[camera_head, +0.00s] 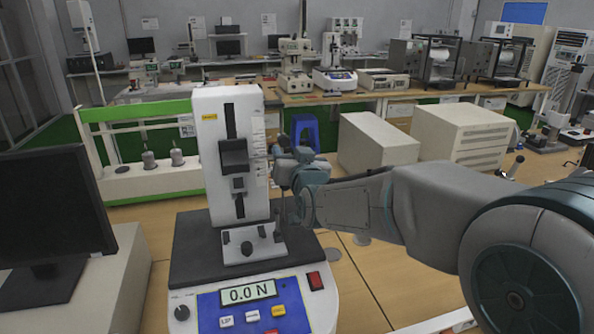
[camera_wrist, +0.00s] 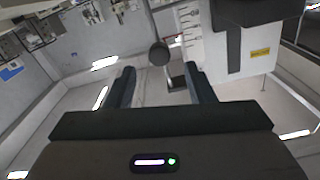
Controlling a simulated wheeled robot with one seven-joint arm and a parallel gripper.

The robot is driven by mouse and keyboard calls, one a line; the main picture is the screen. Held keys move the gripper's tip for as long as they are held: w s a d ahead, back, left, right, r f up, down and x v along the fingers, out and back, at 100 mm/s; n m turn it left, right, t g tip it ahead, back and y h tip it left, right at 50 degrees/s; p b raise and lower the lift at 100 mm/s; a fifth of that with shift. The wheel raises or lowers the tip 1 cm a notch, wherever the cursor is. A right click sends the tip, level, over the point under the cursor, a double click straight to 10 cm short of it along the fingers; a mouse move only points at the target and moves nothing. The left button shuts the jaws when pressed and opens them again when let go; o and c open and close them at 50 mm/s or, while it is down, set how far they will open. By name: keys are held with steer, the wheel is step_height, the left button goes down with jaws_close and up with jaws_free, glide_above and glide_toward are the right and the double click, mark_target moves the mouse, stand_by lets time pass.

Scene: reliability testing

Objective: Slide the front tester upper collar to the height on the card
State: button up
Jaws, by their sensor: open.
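The front tester (camera_head: 210,130) is a white column on a dark plate, with a scale strip along its right edge. Its column also fills the upper right of the wrist view (camera_wrist: 262,75). A dark round knob (camera_wrist: 159,54), perhaps the upper collar's, shows in the wrist view beyond and between my fingertips, apart from them. My gripper (camera_head: 283,168) is at the column's right side in the head view and hides whatever is behind it. In the wrist view its two fingers (camera_wrist: 160,86) are spread with nothing between them. I cannot make out a height card.
The column's slot holds a dark block (camera_head: 234,156) and a smaller grey block (camera_head: 238,185). The blue panel (camera_head: 255,308) reads 0.0 N. A black monitor (camera_head: 50,220) stands left, a green-framed rig (camera_head: 140,150) behind it. Beige boxes (camera_head: 375,143) stand behind my arm.

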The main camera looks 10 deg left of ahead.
steer(key=shift+b+v, duration=0.55)
steer(key=shift+v, duration=2)
